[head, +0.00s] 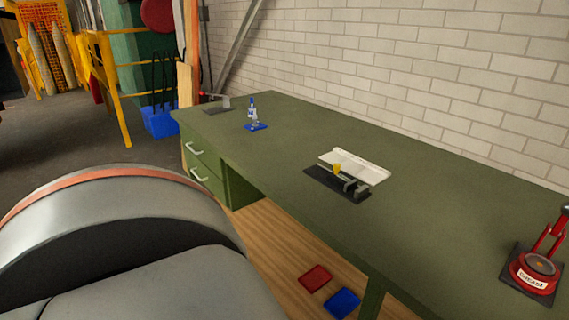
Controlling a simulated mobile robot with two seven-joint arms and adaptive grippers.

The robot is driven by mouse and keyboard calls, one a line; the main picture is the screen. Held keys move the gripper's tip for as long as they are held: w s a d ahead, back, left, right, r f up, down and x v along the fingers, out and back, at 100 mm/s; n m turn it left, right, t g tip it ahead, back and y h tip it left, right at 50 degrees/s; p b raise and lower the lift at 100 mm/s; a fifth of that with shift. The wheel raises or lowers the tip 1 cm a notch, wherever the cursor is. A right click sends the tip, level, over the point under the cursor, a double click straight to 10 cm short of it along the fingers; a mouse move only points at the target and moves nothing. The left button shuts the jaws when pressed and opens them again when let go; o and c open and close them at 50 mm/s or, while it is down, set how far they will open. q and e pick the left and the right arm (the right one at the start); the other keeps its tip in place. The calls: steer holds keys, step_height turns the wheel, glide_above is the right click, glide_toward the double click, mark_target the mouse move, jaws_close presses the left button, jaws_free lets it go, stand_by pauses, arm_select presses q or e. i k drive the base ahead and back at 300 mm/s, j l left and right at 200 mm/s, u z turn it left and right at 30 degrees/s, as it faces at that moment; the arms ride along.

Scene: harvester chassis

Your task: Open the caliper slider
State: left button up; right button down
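A small device that looks like the caliper (350,184) lies on the green workbench (260,150), near the middle of the head view. It has a dark base, grey metal parts and a small yellow piece. Neither of my grippers is in view.
A red grease device (535,268) stands at the bench's right end. A blue-and-white item (253,115) and a small grey device (222,105) stand toward the far left end. A brick wall (400,60) runs behind. Bench top between them is clear.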

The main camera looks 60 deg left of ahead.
mark_target(346, 183)
steer(key=u, duration=1.4)
steer(key=l+z, duration=0.25)
steer(key=k+l, duration=0.05)
steer(key=l, duration=0.05)
